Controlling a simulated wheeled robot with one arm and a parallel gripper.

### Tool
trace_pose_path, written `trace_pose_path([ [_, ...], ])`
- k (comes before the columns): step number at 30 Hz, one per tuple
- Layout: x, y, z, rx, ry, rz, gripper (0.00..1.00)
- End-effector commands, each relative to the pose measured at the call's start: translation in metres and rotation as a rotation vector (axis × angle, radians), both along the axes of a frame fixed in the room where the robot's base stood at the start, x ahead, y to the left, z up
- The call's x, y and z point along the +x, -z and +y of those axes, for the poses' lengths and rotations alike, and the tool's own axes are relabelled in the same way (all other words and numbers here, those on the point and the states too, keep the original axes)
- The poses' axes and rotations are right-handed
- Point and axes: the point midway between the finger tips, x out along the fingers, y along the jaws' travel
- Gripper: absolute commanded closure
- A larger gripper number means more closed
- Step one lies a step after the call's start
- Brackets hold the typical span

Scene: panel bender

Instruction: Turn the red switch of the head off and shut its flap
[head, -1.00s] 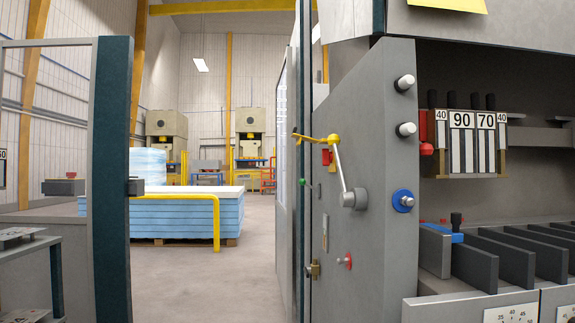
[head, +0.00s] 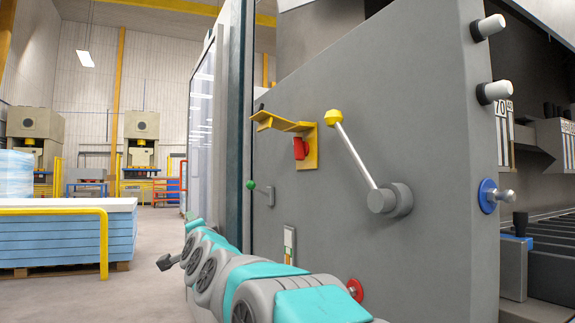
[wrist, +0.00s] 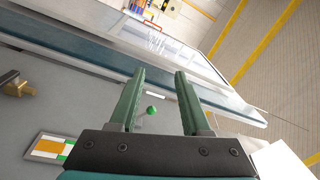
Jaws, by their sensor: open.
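The red switch (head: 301,148) sits on a yellow plate on the grey side wall of the machine's head, in the head view. Its yellow flap (head: 283,123) is raised and juts out to the left above the switch, leaving it uncovered. The switch's exact turn is too small to tell. My arm reaches in from the bottom of the head view, below and left of the switch. In the wrist view my gripper (wrist: 160,74) is open and empty, near the wall.
A crank lever with a yellow knob (head: 334,117) stands close right of the switch. A green-knobbed lever (head: 251,185) is lower left; it also shows between my fingers in the wrist view (wrist: 152,110). A red knob (head: 355,289) is below. Blue stacked sheets (head: 60,240) stand left.

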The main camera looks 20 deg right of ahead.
Motion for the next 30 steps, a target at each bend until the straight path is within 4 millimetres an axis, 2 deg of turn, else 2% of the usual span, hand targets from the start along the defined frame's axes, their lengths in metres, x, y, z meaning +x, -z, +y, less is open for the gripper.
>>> trace_pose_path([
  [1,0.015,-0.022,-0.014,0.094,0.045,-0.110,0.53],
  [4,0.025,-0.074,-0.051,0.287,0.132,-0.348,0.53],
  [6,0.021,-0.100,-0.080,0.416,0.190,-0.516,0.53],
  [9,0.005,-0.123,-0.119,0.580,0.257,-0.746,0.53],
  [12,-0.018,-0.130,-0.151,0.707,0.310,-0.944,0.53],
  [15,-0.038,-0.128,-0.172,0.792,0.344,-1.090,0.53],
  [18,-0.053,-0.125,-0.185,0.841,0.365,-1.184,0.53],
  [23,-0.060,-0.124,-0.194,0.866,0.377,-1.237,0.53],
  [30,-0.057,-0.142,-0.210,0.866,0.376,-1.238,0.53],
])
